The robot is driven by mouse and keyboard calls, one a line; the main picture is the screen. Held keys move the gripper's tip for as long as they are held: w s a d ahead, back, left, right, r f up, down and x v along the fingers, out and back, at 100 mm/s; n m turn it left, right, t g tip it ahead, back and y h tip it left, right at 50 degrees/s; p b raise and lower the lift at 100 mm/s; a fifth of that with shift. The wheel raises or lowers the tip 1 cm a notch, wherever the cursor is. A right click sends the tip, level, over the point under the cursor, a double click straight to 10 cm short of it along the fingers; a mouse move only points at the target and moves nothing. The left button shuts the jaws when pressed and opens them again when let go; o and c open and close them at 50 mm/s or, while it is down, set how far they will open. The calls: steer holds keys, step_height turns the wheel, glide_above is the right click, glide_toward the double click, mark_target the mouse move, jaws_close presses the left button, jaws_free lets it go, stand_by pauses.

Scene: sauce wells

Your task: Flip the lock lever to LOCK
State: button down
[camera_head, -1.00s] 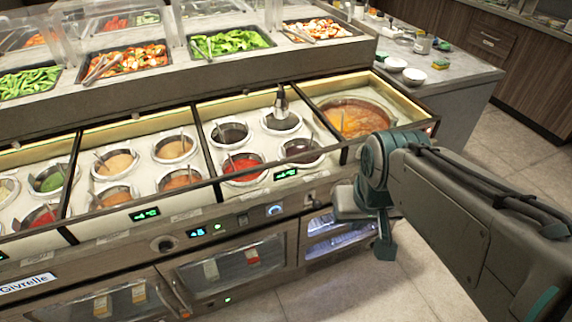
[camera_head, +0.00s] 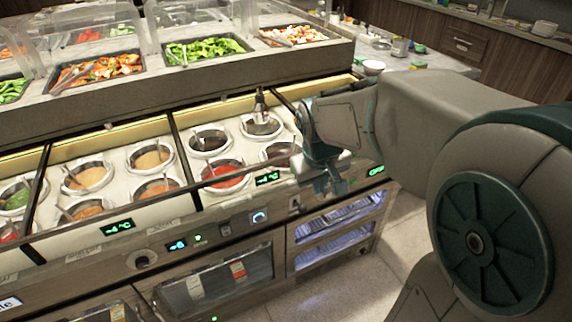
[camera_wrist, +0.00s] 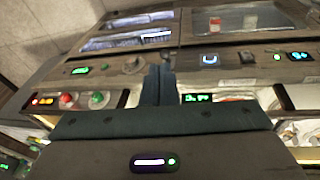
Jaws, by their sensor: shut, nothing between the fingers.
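My gripper (camera_head: 335,186) hangs in front of the counter's front panel, right of the blue-lit dial (camera_head: 258,216). In the wrist view its dark fingers (camera_wrist: 158,72) are together and empty, pointing at the panel. In the wrist view a small round fitting (camera_wrist: 131,64) shows beside the fingers. The fingers hide part of the panel. I cannot tell whether they touch it.
The panel also carries a dark switch (camera_head: 225,229), a round knob (camera_head: 142,260) and green displays. Sauce wells (camera_head: 222,174) lie above, behind a rail. Glass-fronted drawers (camera_head: 225,275) are below. The floor at right is partly hidden by my arm.

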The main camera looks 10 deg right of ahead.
mark_target(299, 206)
steer(key=w+a+f+n+b, duration=0.1)
steer(key=w+f+b, duration=0.3)
steer(key=w+f, duration=0.7)
steer(key=shift+w+a+n, duration=0.25)
steer(key=shift+w+n, duration=0.45)
steer(key=shift+w, duration=0.3)
steer(key=shift+f, duration=0.1)
steer(key=x, duration=0.5)
steer(key=b+x, duration=0.1)
steer(key=x, duration=0.4)
steer(key=shift+a, duration=0.2)
steer(key=shift+b, duration=0.4)
